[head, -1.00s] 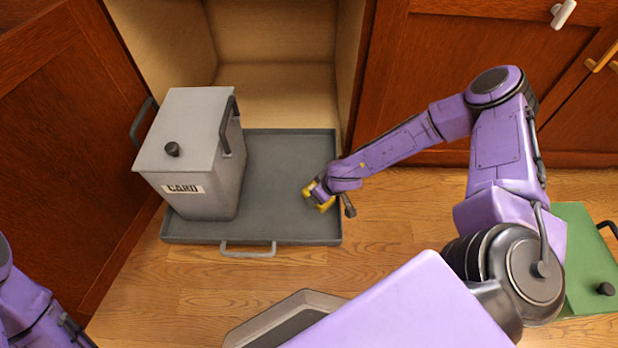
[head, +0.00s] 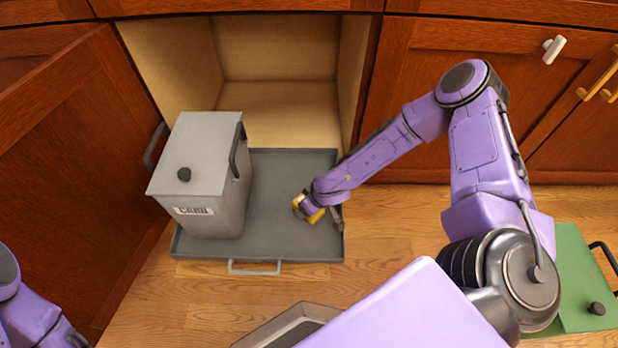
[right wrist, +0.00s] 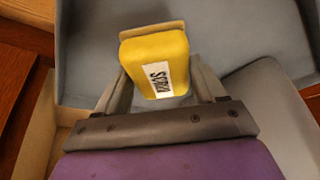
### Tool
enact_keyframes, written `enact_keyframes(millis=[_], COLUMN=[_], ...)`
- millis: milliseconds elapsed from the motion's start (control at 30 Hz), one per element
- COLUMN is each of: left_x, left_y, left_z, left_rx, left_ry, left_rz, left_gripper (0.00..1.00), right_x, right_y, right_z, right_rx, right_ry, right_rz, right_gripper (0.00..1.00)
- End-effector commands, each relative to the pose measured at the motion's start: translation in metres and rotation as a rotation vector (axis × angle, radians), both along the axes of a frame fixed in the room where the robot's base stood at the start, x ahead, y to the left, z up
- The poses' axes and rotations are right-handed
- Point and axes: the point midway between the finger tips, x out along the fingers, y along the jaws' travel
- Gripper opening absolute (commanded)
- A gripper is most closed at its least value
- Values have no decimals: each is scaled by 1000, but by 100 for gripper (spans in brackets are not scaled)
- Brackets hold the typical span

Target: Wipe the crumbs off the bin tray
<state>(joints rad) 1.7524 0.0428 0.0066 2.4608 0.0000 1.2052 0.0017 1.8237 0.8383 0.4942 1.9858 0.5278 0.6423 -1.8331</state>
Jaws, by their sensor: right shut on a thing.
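The grey bin tray (head: 283,190) is pulled out in front of the open cabinet. A grey lidded bin (head: 203,165) labelled CARD stands on its left part. My right gripper (head: 316,209) is over the tray's right part, shut on a yellow sponge (head: 308,207). The sponge (right wrist: 155,60) with a white label also shows between the fingers in the right wrist view. It is low at the tray floor; I cannot tell whether it touches. No crumbs can be made out; the arm and sponge hide part of the tray. My left arm shows at the lower left, its gripper out of view.
A cabinet door (head: 70,150) stands open at the left. The cabinet bay (head: 280,105) behind the tray looks empty. A green lidded bin (head: 575,280) stands on the floor at the lower right. A grey-rimmed container (head: 285,325) is partly hidden at the bottom.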

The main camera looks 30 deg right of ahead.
Motion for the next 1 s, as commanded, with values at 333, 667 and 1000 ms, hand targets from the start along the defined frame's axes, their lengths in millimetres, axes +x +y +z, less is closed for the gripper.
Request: enact_keyframes(millis=[333,667,1000], left_x=[2,3,3], left_y=[2,2,2], left_z=[35,37,37], left_rx=[5,6,6], left_ry=[-2,-3,-3], left_rz=[-4,-5,-5], left_gripper=[46,46,46], right_x=[0,0,49], right_y=[1,0,2], right_z=[32,34,86], right_rx=[0,0,2], right_ry=[0,0,-12], right_rz=[2,1,-73], right_gripper=[45,45,45])
